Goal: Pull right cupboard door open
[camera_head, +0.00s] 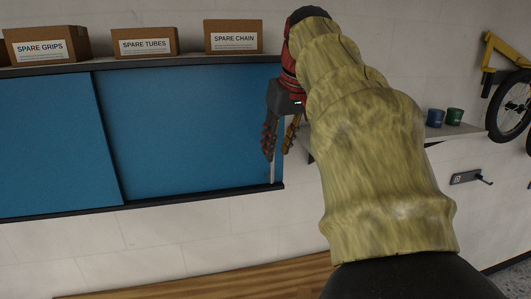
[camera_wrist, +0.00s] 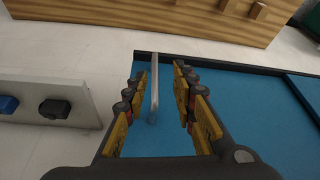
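The right cupboard door (camera_head: 185,130) is a flat blue panel that covers the right part of a dark-framed wall cupboard. It fills the middle of the wrist view (camera_wrist: 240,100). A thin pale bar handle (camera_head: 272,172) stands near its right edge. In the wrist view the handle (camera_wrist: 155,88) lies between my two fingers. My gripper (camera_wrist: 160,70) is open, with a gap on both sides of the handle and no clear contact. In the head view my gripper (camera_head: 281,147) hangs at the door's right end, and my arm hides what is behind it.
The left blue door (camera_head: 50,145) adjoins at the left. Boxes for spare grips (camera_head: 45,47), tubes (camera_head: 143,42) and chain (camera_head: 232,37) stand on top. At right are a shelf (camera_head: 440,133) with two cups, a wall hook (camera_head: 468,177) and a bike. A wooden surface (camera_head: 220,277) lies below.

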